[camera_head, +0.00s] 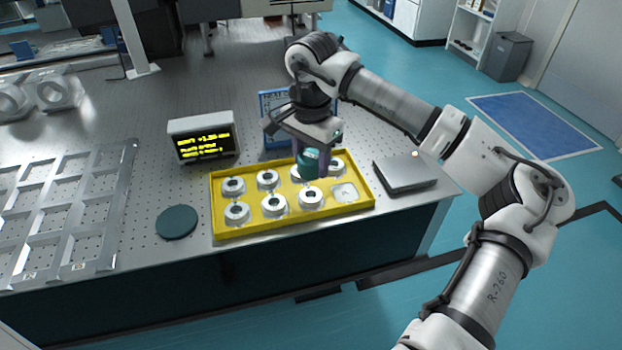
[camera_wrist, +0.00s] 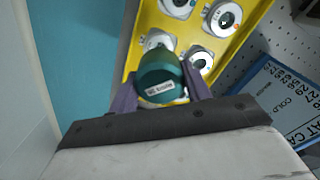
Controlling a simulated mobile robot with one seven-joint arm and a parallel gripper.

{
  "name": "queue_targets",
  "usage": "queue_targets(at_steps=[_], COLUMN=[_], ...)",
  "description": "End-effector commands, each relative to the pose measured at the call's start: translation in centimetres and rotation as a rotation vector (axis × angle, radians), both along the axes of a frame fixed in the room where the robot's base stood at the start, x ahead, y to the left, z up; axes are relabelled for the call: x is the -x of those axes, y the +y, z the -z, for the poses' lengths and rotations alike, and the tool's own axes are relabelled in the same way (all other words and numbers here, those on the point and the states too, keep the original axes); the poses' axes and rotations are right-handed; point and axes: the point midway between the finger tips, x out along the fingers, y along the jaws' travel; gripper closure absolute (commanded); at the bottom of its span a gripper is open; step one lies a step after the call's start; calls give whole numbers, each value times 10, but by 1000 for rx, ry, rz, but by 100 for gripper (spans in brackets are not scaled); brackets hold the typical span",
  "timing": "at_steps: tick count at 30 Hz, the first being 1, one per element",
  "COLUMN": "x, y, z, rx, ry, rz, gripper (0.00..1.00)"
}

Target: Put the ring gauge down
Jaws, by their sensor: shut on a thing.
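My gripper (camera_head: 306,158) is shut on a dark green, round-topped piece, which I take to be the ring gauge (camera_head: 308,166). In the wrist view the gauge (camera_wrist: 161,72) sits between the two purple fingers and bears a small white label, too blurred to read. It is over the back right part of a yellow tray (camera_head: 292,228); I cannot tell whether it touches anything below. The tray holds several silver rings with dark centres, and its front right pocket (camera_head: 345,192) shows no ring. A dark green round pad (camera_head: 177,222) lies bare on the table, left of the tray.
A display with yellow text (camera_head: 203,138) stands behind the tray. A blue board (camera_head: 272,103) stands behind my gripper. A flat grey box (camera_head: 405,173) lies right of the tray. A metal frame (camera_head: 118,205) lies at left. The perforated table (camera_head: 165,108) has free room.

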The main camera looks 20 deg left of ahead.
Motion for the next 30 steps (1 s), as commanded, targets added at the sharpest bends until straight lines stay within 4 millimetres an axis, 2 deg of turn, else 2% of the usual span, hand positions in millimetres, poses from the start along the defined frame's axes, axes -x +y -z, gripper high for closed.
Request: queue_targets(at_steps=[3,10,16,29,30], x=[0,0,0,0,0], y=[0,0,0,0,0], z=[16,33,62,71,69], rx=[0,0,-2,1,0], ry=[1,0,2,-2,-1], rz=[0,0,1,0,0], gripper=[85,85,85,85,47])
